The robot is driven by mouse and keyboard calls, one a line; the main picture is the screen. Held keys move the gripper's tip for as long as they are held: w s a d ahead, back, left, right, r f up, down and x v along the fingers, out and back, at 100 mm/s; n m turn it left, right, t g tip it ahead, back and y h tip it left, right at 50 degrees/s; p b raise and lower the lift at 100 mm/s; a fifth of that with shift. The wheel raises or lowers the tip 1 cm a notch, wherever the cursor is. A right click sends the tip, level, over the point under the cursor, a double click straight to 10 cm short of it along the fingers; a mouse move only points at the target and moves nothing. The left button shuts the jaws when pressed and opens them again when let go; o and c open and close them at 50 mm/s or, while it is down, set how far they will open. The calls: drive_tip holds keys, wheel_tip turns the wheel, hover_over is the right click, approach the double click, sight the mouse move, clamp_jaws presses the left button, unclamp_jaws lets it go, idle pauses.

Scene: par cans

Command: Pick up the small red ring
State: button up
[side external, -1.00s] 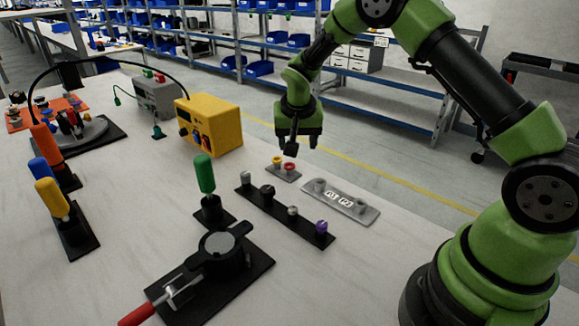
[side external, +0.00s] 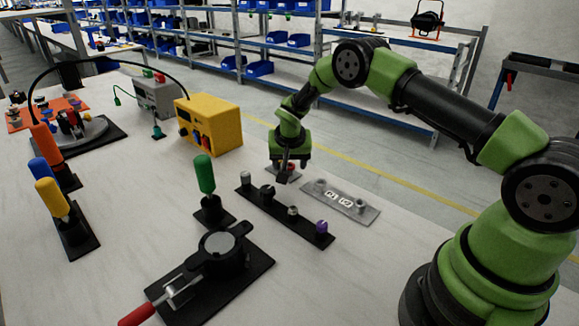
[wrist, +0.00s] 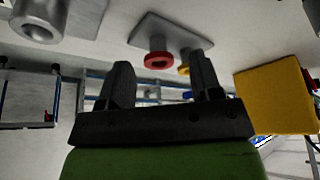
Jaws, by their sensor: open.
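The small red ring (wrist: 158,60) sits on a short post on a small grey plate (wrist: 172,32) in the wrist view. A yellow ring (wrist: 184,70) is beside it, partly behind a finger. My gripper (wrist: 160,74) is open and empty. The red ring appears between its two fingertips, and I cannot tell whether they are level with it. In the side view my gripper (side external: 290,172) is low over the small plate, and the fingers hide most of the red ring and all of the yellow one.
A grey plate (side external: 365,215) with two label tiles lies to the right. A black strip (side external: 270,209) with several small knobs lies in front. A yellow box (side external: 212,124) stands behind left, and a green-handled tool (side external: 204,176) stands front left.

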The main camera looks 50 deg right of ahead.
drive_tip(key=shift+f, duration=0.25)
idle(0.5)
drive_tip(key=c, duration=1)
